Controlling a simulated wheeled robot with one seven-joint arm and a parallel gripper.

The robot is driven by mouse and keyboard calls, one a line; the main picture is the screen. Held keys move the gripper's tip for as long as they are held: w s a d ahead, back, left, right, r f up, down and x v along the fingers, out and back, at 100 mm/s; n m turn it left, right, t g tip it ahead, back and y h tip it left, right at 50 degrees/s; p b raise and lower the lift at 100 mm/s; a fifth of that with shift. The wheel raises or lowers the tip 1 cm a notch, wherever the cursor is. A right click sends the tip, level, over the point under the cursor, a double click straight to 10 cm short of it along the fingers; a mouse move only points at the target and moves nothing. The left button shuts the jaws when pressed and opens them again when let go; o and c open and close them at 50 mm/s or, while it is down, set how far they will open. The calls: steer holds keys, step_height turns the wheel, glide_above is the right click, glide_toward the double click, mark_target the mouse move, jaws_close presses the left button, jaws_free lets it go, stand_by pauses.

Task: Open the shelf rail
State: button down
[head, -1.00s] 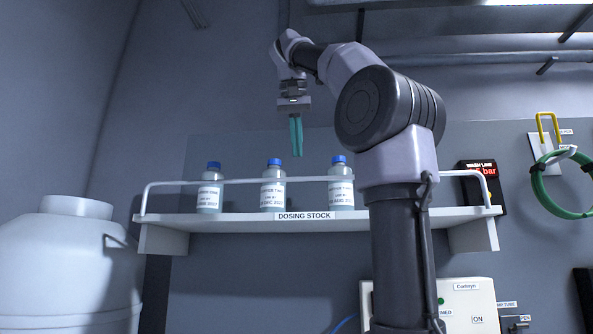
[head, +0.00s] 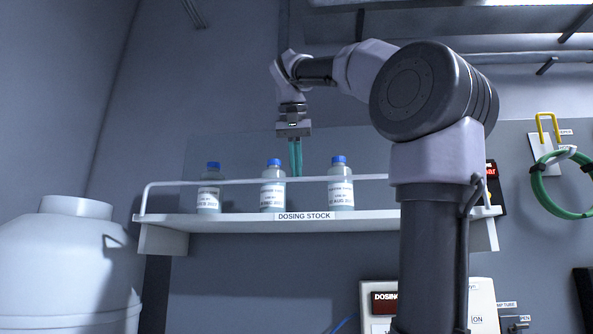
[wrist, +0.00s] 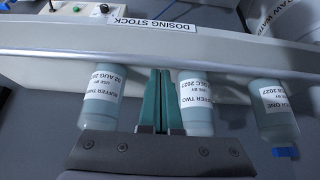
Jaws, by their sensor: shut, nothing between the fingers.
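The shelf rail (head: 240,181) is a pale bar running along the front of the white shelf (head: 375,214), raised above the board and curving down at its ends. It crosses the wrist view (wrist: 225,66) as a long light bar. My gripper (head: 297,174) points down with its teal fingers together and empty. In the head view its tips are at about the rail's height, between the middle and right bottles. In the wrist view my gripper (wrist: 160,73) has its tips close to the rail; I cannot tell whether they touch it.
Three blue-capped bottles stand on the shelf: left (head: 208,198), middle (head: 273,195) and right (head: 341,194). The fingers sit close between two of them. A white drum (head: 65,265) stands at left. A green hose coil (head: 543,190) hangs at right.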

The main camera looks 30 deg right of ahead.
steer(key=shift+s+a+t+h, duration=0.2)
steer(key=shift+s+t+h, duration=0.1)
